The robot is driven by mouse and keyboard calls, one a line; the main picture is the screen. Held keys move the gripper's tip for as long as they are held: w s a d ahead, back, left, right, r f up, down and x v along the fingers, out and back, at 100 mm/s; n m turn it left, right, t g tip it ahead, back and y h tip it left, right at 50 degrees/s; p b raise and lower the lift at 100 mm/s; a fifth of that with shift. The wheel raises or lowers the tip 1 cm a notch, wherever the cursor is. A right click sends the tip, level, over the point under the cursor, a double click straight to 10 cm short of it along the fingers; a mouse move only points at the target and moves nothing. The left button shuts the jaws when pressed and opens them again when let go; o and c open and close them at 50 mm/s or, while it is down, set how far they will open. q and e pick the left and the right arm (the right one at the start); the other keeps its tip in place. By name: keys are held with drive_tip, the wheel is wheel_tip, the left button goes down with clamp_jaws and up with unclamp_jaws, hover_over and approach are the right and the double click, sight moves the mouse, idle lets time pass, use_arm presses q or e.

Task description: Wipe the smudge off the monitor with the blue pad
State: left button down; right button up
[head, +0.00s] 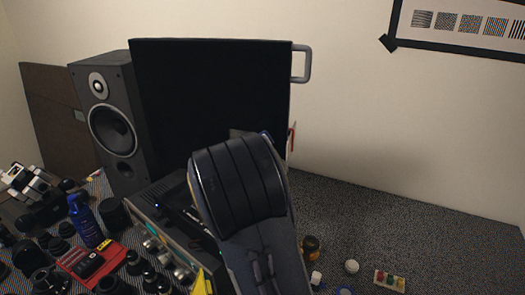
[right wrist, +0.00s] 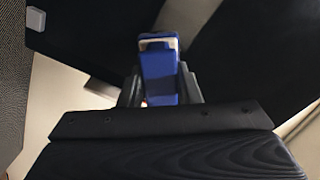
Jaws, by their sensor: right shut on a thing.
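The monitor (head: 212,90) stands at the back with its dark screen facing me and a grey handle on its right edge. I cannot make out a smudge on it. In the right wrist view my right gripper (right wrist: 160,88) is shut on the blue pad (right wrist: 160,75), which has a pale layer at its far end. A dark surface, likely the screen, lies beyond the pad; I cannot tell whether they touch. In the head view my right arm hides its gripper and the pad, and covers the lower right of the monitor. My left gripper is not in view.
A black speaker (head: 112,128) stands left of the monitor. An electronics unit (head: 165,225) sits below the screen. A blue bottle (head: 86,221), a red tray (head: 88,262) and several lens parts crowd the left. The table at right (head: 420,225) is mostly clear.

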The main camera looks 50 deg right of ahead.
drive_tip(key=shift+w+a, duration=0.35)
drive_tip(key=shift+w, duration=0.35)
drive_tip(key=shift+w+a, duration=0.35)
drive_tip(key=shift+w, duration=0.3)
drive_tip(key=w+a+p, duration=0.2)
drive_tip(key=w+a, duration=0.1)
drive_tip(key=w, duration=0.4)
drive_tip(key=shift+a, duration=0.2)
drive_tip(key=shift+s, duration=0.1)
drive_tip(key=v, duration=0.6)
drive_tip(key=shift+p+v, duration=0.4)
drive_tip(key=shift+v, duration=1.1)
